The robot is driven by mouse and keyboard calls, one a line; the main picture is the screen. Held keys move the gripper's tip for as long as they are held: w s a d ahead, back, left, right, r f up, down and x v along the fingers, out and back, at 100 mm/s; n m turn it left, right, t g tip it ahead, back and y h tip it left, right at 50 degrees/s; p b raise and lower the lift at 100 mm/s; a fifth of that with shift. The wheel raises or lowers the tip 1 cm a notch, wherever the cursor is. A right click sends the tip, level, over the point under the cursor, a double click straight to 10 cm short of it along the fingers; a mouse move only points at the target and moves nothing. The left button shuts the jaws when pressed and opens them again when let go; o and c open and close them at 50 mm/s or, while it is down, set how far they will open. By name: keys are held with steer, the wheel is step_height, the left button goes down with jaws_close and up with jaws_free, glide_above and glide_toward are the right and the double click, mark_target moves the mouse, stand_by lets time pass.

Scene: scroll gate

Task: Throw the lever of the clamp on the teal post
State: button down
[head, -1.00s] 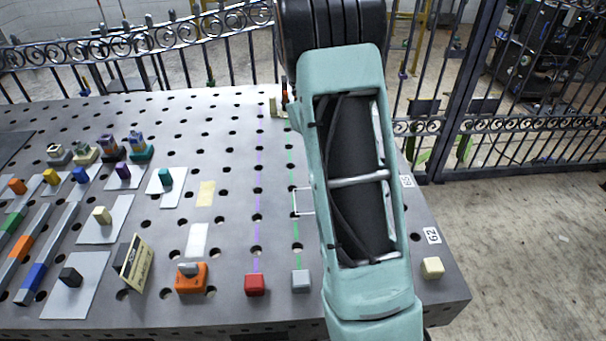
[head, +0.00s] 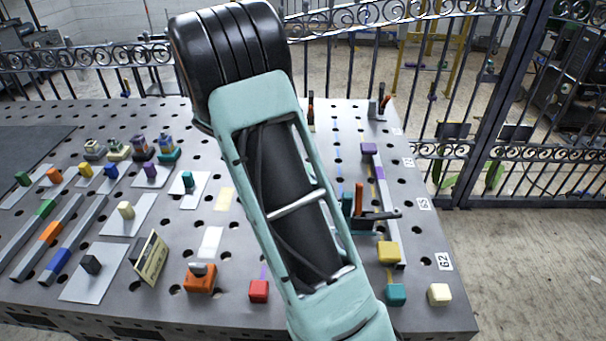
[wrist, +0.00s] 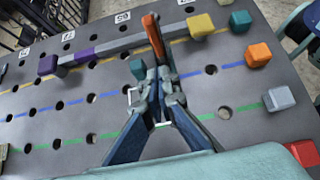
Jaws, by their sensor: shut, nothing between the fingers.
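A teal post top (wrist: 137,67) shows in the wrist view just left of an upright orange lever (wrist: 155,38). In the head view the teal post (head: 347,203) and the orange lever (head: 359,198) stand side by side at the right edge of my arm, with a dark horizontal bar (head: 382,215) beside them. My gripper (wrist: 162,82) is shut and empty in the wrist view, its tips close below the lever's foot. I cannot tell whether they touch. The fingers hide the clamp's lower part, and my arm hides much of that area in the head view.
A grey rail carries a yellow block (wrist: 200,25) and a purple block (wrist: 47,64) beside the clamp. Other clamps (head: 380,105) stand at the back. Coloured lines cross the perforated table.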

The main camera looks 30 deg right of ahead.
mark_target(359, 199)
steer(key=s+d+f, duration=0.2)
steer(key=s+d, duration=0.1)
steer(key=d, duration=0.2)
steer(key=shift+s+d+p, duration=0.25)
steer(key=shift+d+p, duration=0.15)
steer(key=shift+w+d+r+p, duration=0.1)
steer(key=shift+r+p, duration=0.05)
steer(key=shift+p, duration=0.2)
